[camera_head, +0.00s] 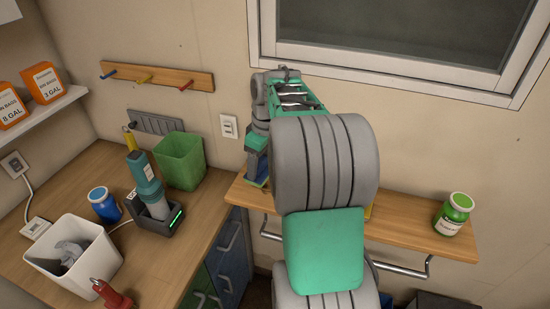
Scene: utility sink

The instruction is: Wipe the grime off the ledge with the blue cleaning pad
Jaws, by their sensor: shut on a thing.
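The ledge (412,222) is a wooden shelf on the wall below the window, with a metal rail under it. My gripper (257,158) is at the ledge's left end, pointing down, shut on the blue cleaning pad (258,169). Only part of the pad shows, at or just above the ledge surface; I cannot tell whether it touches. My arm covers the middle of the ledge. I see no grime on the bare parts in view.
A green jar (453,214) stands near the ledge's right end. On the counter at left are a green bin (180,160), a teal tool on a dock (148,188), a blue jar (104,204) and a white bin (75,258).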

